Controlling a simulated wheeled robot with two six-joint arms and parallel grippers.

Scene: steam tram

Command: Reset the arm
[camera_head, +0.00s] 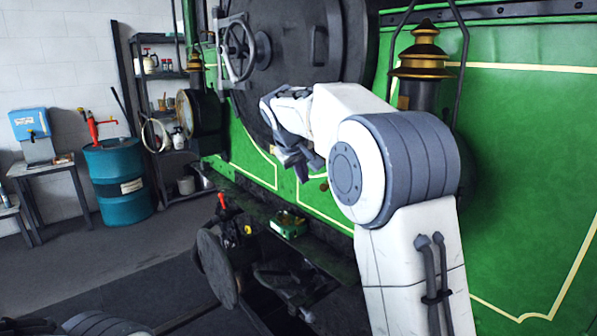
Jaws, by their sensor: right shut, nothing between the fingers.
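My right arm rises from the lower right and bends across the middle of the view. My right gripper (303,168) is shut and empty, in front of the green front of the steam tram (520,180), just below the round dark smokebox door (310,50). I cannot tell how near it is to the green panel. A small part of my left arm shows at the bottom left edge; my left gripper is out of view.
A handwheel (238,52) sits on the smokebox door. A green tray (288,224) lies on the ledge below my right gripper, near a round buffer (217,268). A blue drum (119,181), a shelf rack and a small table stand at the left.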

